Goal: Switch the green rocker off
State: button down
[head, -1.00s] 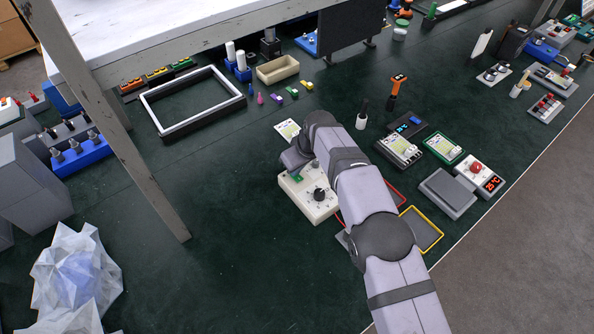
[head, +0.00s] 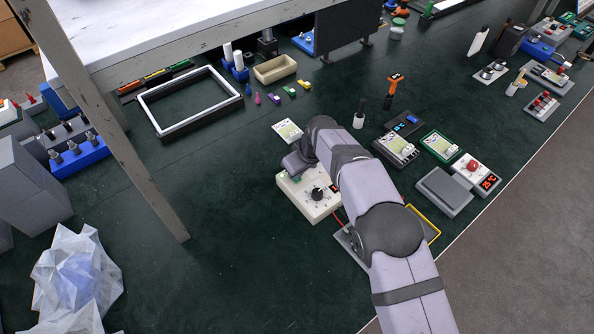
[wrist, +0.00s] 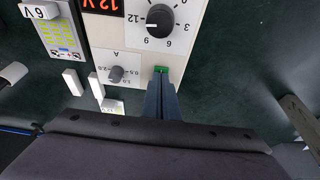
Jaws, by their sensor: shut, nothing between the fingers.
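The cream control box (head: 322,209) stands on the dark green bench in the head view, with a large black knob (head: 316,193) on top. In the wrist view its panel (wrist: 186,52) shows the same black knob (wrist: 160,20), a smaller grey knob (wrist: 116,74) and a red display (wrist: 103,5). The small green rocker (wrist: 161,70) sits near the panel edge. My gripper (wrist: 160,84) is shut and empty, its fingertips right at the rocker and covering its near part. I cannot tell whether they touch it or which way it is tilted. My wrist hides most of the rocker in the head view.
A white card (head: 287,131) lies behind the box. A grey-lidded box (head: 444,190), a red-button box (head: 474,170) and several meters stand to the right. A bench leg (head: 150,180) rises to the left. The bench between leg and box is clear.

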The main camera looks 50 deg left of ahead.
jog(key=shift+d+f, duration=0.25)
jog(key=shift+f, duration=0.05)
notch_tip(320, 180, up, 5)
jog(key=p, duration=0.2)
jog(key=shift+d+p, duration=0.1)
jog(key=shift+p, duration=0.3)
jog(key=shift+d+r+b, duration=0.15)
jog(key=shift+r+b, duration=0.15)
jog(key=shift+b, duration=0.35)
jog(key=b+v, duration=0.2)
jog(key=v, duration=0.7)
jog(key=shift+f+b, duration=0.15)
jog(key=shift+b, duration=0.35)
jog(key=b, duration=0.1)
jog(key=a+b, duration=0.1)
jog(key=b, duration=0.1)
jog(key=shift+s+a+r, duration=0.2)
jog(key=shift+a+r, duration=0.05)
